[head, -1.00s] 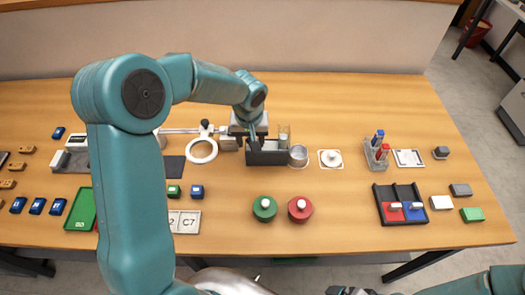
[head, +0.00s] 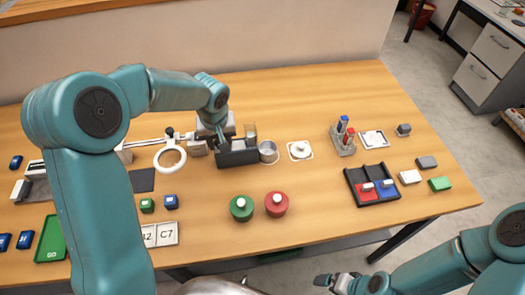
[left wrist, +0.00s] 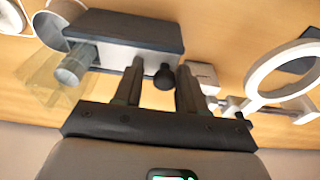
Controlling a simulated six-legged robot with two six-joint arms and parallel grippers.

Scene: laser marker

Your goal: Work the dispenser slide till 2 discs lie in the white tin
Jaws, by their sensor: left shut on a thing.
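The dispenser (head: 238,157) is a dark grey box on the table, with a clear tube (head: 250,132) at its right end. In the left wrist view the dispenser (left wrist: 135,32) shows its pale side and a dark round knob (left wrist: 165,77). My left gripper (head: 220,142) is at the dispenser, and its fingers (left wrist: 160,82) stand either side of the knob, shut on it. The white tin (head: 268,153) stands upright just right of the dispenser; it also shows in the left wrist view (left wrist: 52,25). Its contents cannot be made out. My right gripper (head: 338,281) is off the table's front edge; its jaw state is unclear.
A white ring on an arm (head: 170,160) is left of the dispenser. Green (head: 241,208) and red (head: 276,204) round buttons stand in front. A white pad (head: 299,150) lies right of the tin. A dark tray (head: 372,200) lies further right. Bare table surrounds the buttons.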

